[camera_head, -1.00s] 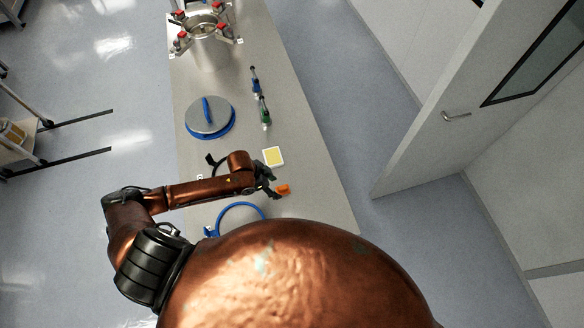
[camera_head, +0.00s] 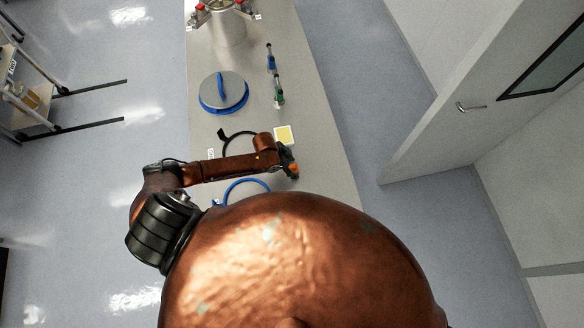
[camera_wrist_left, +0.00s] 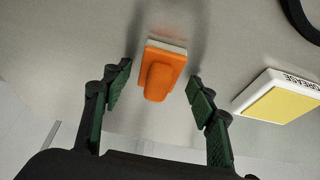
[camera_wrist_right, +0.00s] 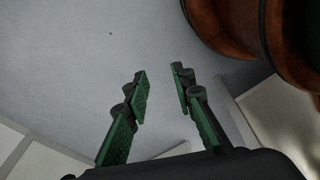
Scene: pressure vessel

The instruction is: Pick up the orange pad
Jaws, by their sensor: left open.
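The orange pad (camera_wrist_left: 162,72) has an orange handle and a pale base. In the left wrist view it lies on the grey table between the open fingers of my left gripper (camera_wrist_left: 157,88), with a gap on each side. In the head view the pad (camera_head: 294,170) is a small orange patch at the tip of my left gripper (camera_head: 290,170), partly hidden by it. My right gripper (camera_wrist_right: 160,85) shows only in its wrist view, with its fingers apart and nothing between them, over the floor.
A yellow-topped white box (camera_head: 285,135) marked "GREASE" stands near the pad. A blue ring (camera_head: 245,185) and a black ring (camera_head: 228,143) lie nearby. A blue-rimmed lid (camera_head: 223,92), two small tools (camera_head: 278,90) and a metal vessel (camera_head: 229,28) are farther along the table.

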